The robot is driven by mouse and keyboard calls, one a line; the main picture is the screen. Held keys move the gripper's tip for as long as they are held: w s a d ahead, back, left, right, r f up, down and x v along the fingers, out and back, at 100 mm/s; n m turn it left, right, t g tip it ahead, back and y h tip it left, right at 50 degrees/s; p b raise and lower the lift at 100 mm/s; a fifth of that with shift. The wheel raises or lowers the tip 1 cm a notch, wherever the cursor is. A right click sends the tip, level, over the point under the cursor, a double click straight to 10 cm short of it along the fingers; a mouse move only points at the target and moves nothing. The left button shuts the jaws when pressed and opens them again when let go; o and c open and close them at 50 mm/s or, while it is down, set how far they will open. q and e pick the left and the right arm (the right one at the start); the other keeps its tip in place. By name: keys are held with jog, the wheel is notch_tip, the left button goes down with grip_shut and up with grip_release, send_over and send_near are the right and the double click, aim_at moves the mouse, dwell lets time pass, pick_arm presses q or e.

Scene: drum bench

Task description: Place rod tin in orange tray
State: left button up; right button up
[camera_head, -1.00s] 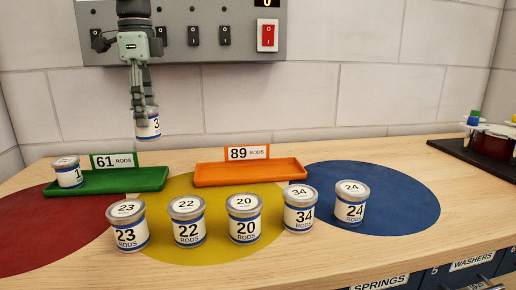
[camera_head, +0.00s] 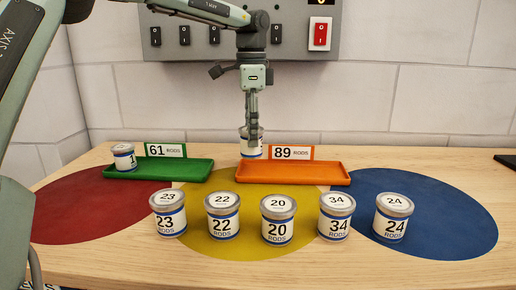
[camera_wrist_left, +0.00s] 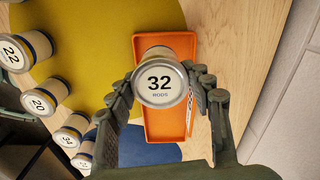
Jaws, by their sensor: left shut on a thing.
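A rod tin labelled 32 (camera_wrist_left: 160,84) is held in my left gripper (camera_head: 251,132), which is shut on it. In the head view the held tin (camera_head: 250,149) hangs over the left end of the orange tray (camera_head: 320,174), in front of the wall. In the left wrist view the gripper's fingers (camera_wrist_left: 160,92) sit on both sides of the tin, with the orange tray (camera_wrist_left: 165,124) beneath it. The orange tray is empty where it shows and has an 89 rods sign (camera_head: 291,153). My right gripper is not in view.
A green tray (camera_head: 190,169) with a 61 rods sign holds one tin (camera_head: 124,157) at its left end. Several tins stand in a row in front, among them 23 (camera_head: 168,212), 20 (camera_head: 278,220) and 24 (camera_head: 394,217). A switch panel (camera_head: 300,38) is on the wall behind.

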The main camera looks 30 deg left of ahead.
aim_at(257, 150)
pick_arm(q)
jog(key=shift+w+d+f, duration=0.3)
jog(key=shift+d+f, duration=0.1)
jog(key=shift+d, duration=0.1)
notch_tip(257, 150, down, 3)
jog(key=shift+f, duration=0.4)
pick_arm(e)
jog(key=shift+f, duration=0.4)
pick_arm(q)
jog(key=shift+f, duration=0.15)
jog(key=o, duration=1.3)
jog(key=shift+o, duration=0.2)
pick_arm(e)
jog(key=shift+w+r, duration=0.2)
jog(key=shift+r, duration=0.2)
